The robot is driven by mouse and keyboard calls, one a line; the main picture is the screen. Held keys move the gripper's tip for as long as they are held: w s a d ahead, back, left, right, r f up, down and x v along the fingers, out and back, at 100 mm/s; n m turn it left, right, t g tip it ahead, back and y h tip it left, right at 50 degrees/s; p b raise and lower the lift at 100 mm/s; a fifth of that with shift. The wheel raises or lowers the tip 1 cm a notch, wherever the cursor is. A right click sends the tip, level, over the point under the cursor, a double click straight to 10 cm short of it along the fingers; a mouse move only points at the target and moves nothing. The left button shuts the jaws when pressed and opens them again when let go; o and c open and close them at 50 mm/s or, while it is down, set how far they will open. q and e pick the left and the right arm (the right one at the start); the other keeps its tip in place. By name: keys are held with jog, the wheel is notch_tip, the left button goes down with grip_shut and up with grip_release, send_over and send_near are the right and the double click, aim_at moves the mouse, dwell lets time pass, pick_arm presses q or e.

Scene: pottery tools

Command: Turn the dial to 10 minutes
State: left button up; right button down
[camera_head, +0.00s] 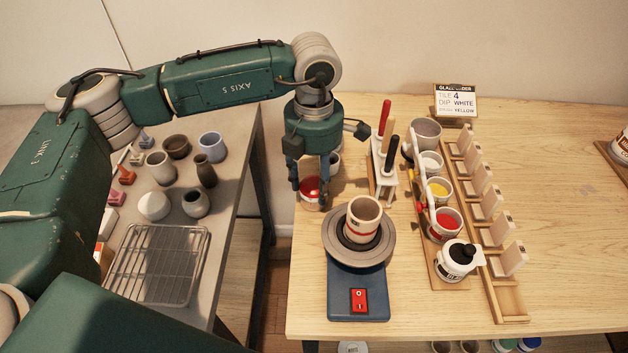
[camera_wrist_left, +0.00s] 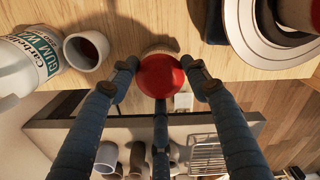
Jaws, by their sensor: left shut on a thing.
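A small timer with a round red dial (camera_head: 310,188) stands near the left edge of the wooden table, partly hidden under my left gripper. In the left wrist view the red dial (camera_wrist_left: 160,76) fills the middle, seen from above. My left gripper (camera_wrist_left: 160,80) comes down over it, its fingers around the dial and shut on it. In the head view the left gripper (camera_head: 311,190) points down at the timer. Any marks on the dial are too small to read. My right gripper is not in view.
A potter's wheel (camera_head: 384,249) with a cup (camera_head: 363,220) stands just right of the timer. A tool stand (camera_head: 382,165) is behind it. In the left wrist view a labelled bottle (camera_wrist_left: 32,62) and a small cup (camera_wrist_left: 86,49) stand close by. The table edge is near.

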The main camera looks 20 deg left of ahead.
aim_at(314, 183)
pick_arm(q)
jog(key=o, duration=1.2)
notch_tip(314, 183, up, 12)
jog(key=shift+r, duration=0.1)
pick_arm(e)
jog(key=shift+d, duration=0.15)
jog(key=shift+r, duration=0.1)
